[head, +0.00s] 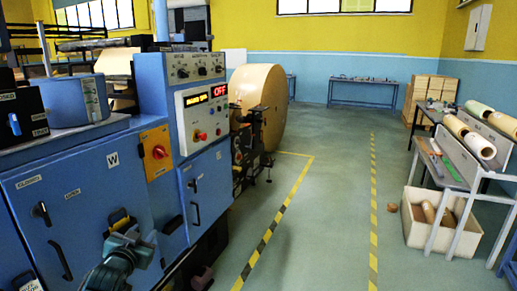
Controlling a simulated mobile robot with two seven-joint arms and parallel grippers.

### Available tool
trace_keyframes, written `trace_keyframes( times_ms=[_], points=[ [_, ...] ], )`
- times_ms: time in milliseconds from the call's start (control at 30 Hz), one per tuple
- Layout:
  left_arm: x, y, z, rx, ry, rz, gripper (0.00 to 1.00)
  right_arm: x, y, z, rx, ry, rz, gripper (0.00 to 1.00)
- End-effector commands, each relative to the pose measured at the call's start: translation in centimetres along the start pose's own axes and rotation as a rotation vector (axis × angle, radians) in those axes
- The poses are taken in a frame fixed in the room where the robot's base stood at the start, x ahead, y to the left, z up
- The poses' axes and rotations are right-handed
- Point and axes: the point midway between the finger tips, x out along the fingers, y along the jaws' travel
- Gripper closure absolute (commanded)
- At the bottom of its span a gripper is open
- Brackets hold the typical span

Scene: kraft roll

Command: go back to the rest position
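My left gripper (120,226) is low in the head view, in front of the blue door panel of the machine (105,180). It is seen from behind, with dark and yellow parts at its far end, and my grey-green wrist hides much of it. I cannot tell whether its fingers are open or touch the panel. Nothing is clearly seen held in it. My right gripper is not in view.
The blue machine fills the left, with a control panel (196,99) reading OFF and a large kraft roll (257,93) behind. Striped floor lines bound a clear aisle (320,215). At right stand a rack with rolls (480,145) and a pale bin (419,231).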

Motion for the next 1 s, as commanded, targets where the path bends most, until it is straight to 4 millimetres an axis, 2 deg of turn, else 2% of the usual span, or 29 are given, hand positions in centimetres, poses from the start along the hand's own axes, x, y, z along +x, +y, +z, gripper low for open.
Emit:
trace_keyframes(
  times_ms=[33,167,267,300,433,500,600,700,800,1000],
  points=[
    [-1.3,2.0,2.1,-0.003,-0.025,0.03,0.65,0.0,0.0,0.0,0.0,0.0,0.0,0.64],
    [-5.4,6.8,6.8,-0.019,-0.084,0.107,0.65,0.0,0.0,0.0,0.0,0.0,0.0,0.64],
    [-10.1,11.0,10.5,-0.045,-0.14,0.177,0.65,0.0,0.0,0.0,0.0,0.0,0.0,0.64],
    [-12.2,12.7,11.9,-0.058,-0.165,0.205,0.65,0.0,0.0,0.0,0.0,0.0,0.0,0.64],
    [-19.9,17.4,15.4,-0.116,-0.246,0.289,0.65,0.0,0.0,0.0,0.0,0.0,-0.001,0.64],
    [-23.7,19.3,16.5,-0.149,-0.286,0.324,0.65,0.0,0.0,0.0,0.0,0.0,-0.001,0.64],
    [-28.1,21.1,17.3,-0.19,-0.334,0.358,0.65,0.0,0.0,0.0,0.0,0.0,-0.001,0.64],
    [-30.9,22.1,17.6,-0.22,-0.365,0.377,0.65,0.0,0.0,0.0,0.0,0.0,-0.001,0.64],
    [-32.3,22.5,17.6,-0.234,-0.38,0.386,0.65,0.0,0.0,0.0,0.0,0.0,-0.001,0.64],
    [-32.5,22.6,17.6,-0.237,-0.383,0.388,0.65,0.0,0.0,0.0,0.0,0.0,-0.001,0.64]
  ],
)
